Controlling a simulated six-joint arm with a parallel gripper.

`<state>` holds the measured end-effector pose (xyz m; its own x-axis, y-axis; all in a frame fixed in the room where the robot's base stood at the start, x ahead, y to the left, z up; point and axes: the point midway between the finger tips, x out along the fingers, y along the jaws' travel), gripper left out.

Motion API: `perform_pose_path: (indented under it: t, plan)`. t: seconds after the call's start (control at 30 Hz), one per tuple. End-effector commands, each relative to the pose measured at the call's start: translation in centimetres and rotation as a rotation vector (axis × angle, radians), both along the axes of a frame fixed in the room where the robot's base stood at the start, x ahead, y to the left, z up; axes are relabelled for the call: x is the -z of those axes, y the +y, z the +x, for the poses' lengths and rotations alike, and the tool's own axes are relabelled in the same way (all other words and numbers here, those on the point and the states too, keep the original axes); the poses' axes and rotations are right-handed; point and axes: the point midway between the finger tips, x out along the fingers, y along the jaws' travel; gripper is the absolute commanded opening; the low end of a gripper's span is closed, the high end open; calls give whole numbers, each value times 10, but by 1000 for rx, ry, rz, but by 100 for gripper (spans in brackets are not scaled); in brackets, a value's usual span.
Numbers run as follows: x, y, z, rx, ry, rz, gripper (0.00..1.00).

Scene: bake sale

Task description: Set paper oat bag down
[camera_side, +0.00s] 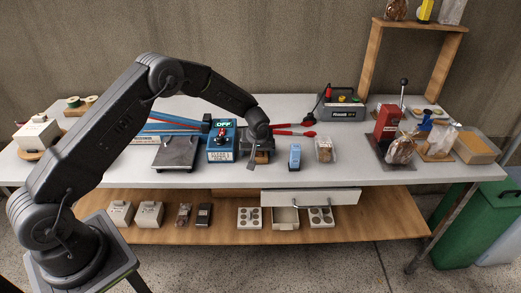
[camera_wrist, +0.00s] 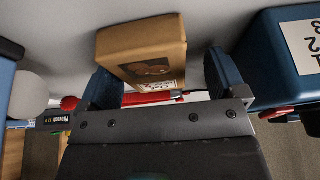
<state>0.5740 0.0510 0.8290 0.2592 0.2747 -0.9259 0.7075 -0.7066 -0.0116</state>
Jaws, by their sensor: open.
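The paper oat bag (camera_wrist: 142,48) is a brown block-shaped packet with a dark picture and a small label on its face. In the wrist view it sits between and just beyond the two fingers of my gripper (camera_wrist: 162,82), which are apart with a gap visible beside the bag. In the side view my gripper (camera_side: 258,155) is low over the white table, and a small brown part of the bag (camera_side: 262,157) shows at the fingers. The bag appears to be on the tabletop; its underside is hidden.
A blue box with an OFF display (camera_side: 221,141) stands close left of my gripper. A small blue item (camera_side: 295,156) and a clear bag (camera_side: 325,149) stand to the right. Red-handled tools (camera_side: 295,130) lie behind. A partly open drawer (camera_side: 310,197) is below the table edge.

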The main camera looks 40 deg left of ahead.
Motion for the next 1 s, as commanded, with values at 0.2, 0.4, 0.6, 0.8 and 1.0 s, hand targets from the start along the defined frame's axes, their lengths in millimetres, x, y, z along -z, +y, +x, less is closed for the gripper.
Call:
perform_pose_path:
  t: [0.2, 0.4, 0.6, 0.8, 1.0]
  plan:
    - [-46, -15, -10, 1, -10, -2, 89]
    - [-84, -27, -21, 1, -12, -3, 89]
    - [-107, -34, -27, 1, -12, -4, 89]
    - [-113, -36, -29, 1, -12, -4, 89]
    - [-146, -40, -44, 45, -18, -5, 89]
